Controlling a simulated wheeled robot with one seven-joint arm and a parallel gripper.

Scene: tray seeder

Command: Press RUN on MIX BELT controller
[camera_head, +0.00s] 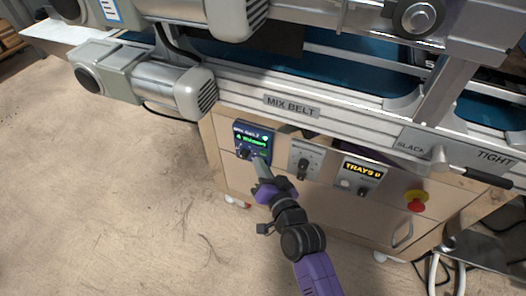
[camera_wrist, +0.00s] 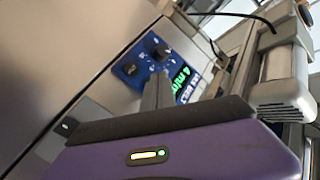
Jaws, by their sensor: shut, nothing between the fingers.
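The MIX BELT controller (camera_head: 252,141) is a small blue panel with a lit green display, on the front of the wooden cabinet below the MIX BELT label (camera_head: 292,106). In the wrist view the blue panel (camera_wrist: 133,70) shows tilted, with a dark knob, small buttons and part of the green display. My gripper (camera_head: 262,160) is shut and empty, its fingertips at the lower right part of the panel in the head view. In the wrist view my gripper's fingers (camera_wrist: 157,92) overlap the panel and hide part of it. I cannot tell whether the tips touch it, and no RUN marking is readable.
Right of the controller are a grey switch panel (camera_head: 305,161), a TRAYS display (camera_head: 362,173) and a red stop button (camera_head: 416,202). Grey motors (camera_head: 150,85) and the belt frame overhang from above. The floor at left is clear.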

